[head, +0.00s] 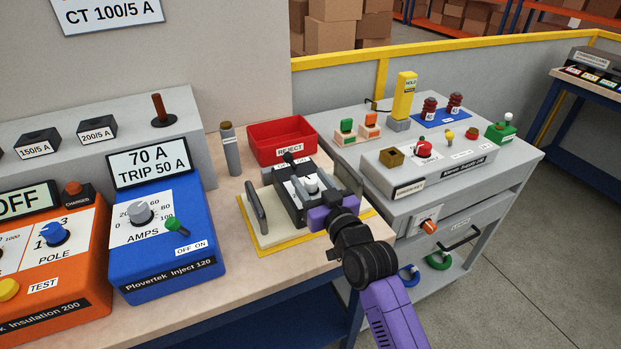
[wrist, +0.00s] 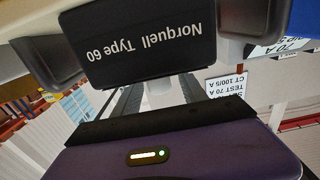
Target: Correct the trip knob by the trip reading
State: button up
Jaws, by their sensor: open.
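The blue Plovertek Inject 120 tester (head: 165,250) stands left of centre, its display (head: 148,163) reading "70 A TRIP 50 A". It has a grey AMPS knob (head: 140,213) and a green-tipped OFF/ON lever (head: 175,225). A dark device (head: 288,204) sits on a pale, yellow-edged pad, with a light round knob-like part on top. In the wrist view a dark face reads "Norquell Type 60" (wrist: 133,40), upside down. My purple gripper (head: 312,187) is open over the device's right side. Its fingers partly hide the device; I cannot tell whether they touch it.
A red REJECT bin (head: 283,139) stands behind the pad and a grey cylinder (head: 230,150) beside it. An upright handle (head: 257,214) is left of the device. The orange tester (head: 50,260) is at far left. A grey cabinet (head: 440,175) with small parts stands right.

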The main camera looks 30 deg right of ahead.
jog(key=shift+w, duration=0.1)
grip_shut()
jog(key=shift+d+f+b, duration=0.15)
jog(key=shift+f+b, duration=0.05)
jog(key=shift+b, duration=0.6)
jog(key=shift+w+d+f+n+y+b, duration=0.15)
jog(key=shift+n+y+b, duration=0.25)
jog(key=shift+b, duration=0.85)
jog(key=n+y+b, duration=0.1)
jog(key=y+b, duration=0.1)
jog(key=b, duration=0.2)
jog(key=shift+y+b, duration=0.5)
jog(key=shift+b, duration=0.2)
jog(key=shift+a+r+n+y+b, duration=0.25)
jog(key=shift+n+y+b, duration=0.15)
jog(key=shift+n+b, duration=0.2)
grip_release()
jog(key=shift+r, duration=0.1)
